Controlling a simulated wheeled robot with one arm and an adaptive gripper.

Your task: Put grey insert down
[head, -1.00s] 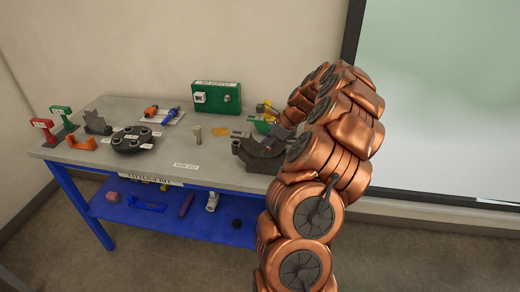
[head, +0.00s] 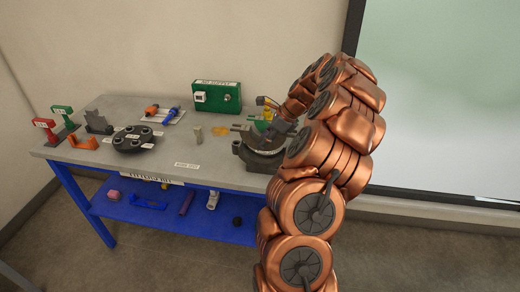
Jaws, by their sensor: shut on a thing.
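My gripper (head: 278,132) is at the right end of the bench, just above a dark grey rounded fixture (head: 254,160) with a pale curved band on top. It is shut on a small grey piece, which I take to be the grey insert. The insert is too dark and small to separate clearly from the gripper fingers, and my arm covers part of this area. I cannot tell whether the insert touches the fixture.
Red (head: 46,130) and green stands are at the left. A blue lower shelf (head: 170,222) holds several items. The front middle is clear.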

